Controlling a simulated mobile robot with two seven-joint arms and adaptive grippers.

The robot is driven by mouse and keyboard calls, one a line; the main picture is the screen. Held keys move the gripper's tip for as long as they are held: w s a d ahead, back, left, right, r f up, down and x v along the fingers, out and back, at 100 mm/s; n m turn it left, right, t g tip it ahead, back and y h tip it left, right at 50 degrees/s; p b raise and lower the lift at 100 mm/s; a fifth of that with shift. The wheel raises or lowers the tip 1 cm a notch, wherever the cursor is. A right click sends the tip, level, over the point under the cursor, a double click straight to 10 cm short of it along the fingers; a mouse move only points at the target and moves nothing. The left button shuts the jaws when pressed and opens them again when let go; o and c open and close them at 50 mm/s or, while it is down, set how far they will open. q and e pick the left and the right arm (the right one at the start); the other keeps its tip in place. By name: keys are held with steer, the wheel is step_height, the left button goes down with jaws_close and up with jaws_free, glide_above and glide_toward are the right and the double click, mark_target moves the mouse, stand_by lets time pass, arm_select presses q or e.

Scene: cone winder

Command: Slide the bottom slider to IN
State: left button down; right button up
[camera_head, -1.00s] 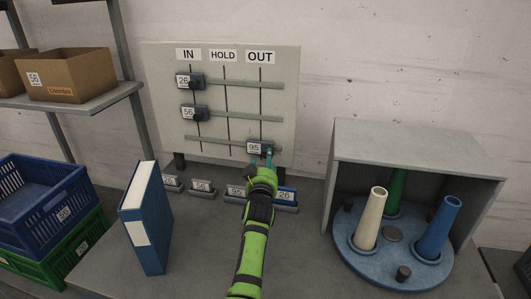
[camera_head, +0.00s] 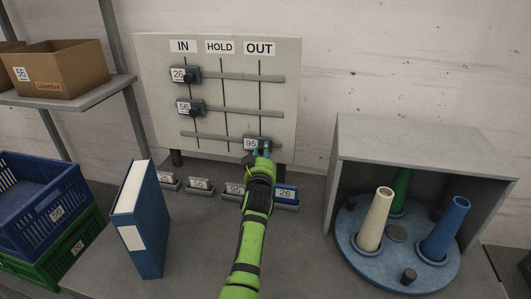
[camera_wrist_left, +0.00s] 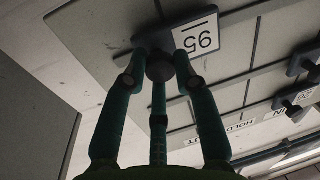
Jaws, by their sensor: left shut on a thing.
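The bottom slider, labelled 95 (camera_head: 250,144), sits at the right end of the lowest rail, under the OUT column of the grey board (camera_head: 285,120). My left gripper (camera_head: 263,152) is at its right part, shut on its dark round knob. In the left wrist view the fingers (camera_wrist_left: 160,75) close around the knob (camera_wrist_left: 160,67), next to the 95 label (camera_wrist_left: 196,38). The IN label (camera_head: 183,46) is at the board's upper left. My right gripper is not in view.
Sliders 26 (camera_head: 179,74) and 56 (camera_head: 184,107) sit at IN on the rails above. Small numbered holders (camera_head: 200,186) stand below the board. A blue binder (camera_head: 145,225) stands left of my arm; a grey open box (camera_head: 425,140) with cones stands right.

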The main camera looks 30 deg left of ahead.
mark_target(245, 141)
arm_select(q)
steer(key=a, duration=0.2)
steer(key=s+a+p, duration=0.1)
steer(key=a, duration=0.1)
steer(key=a+p, duration=0.1)
steer(key=a, duration=0.1)
steer(key=shift+s+r, duration=0.25)
steer(key=shift+r, duration=0.05)
steer(key=s+a, duration=0.1)
steer(key=a, duration=0.2)
steer(key=s+a, duration=0.1)
steer(key=a, duration=0.3)
steer(key=a+p, duration=0.1)
steer(key=a, duration=0.3)
steer(key=shift+s+f, duration=0.1)
steer(key=shift+s, duration=0.3)
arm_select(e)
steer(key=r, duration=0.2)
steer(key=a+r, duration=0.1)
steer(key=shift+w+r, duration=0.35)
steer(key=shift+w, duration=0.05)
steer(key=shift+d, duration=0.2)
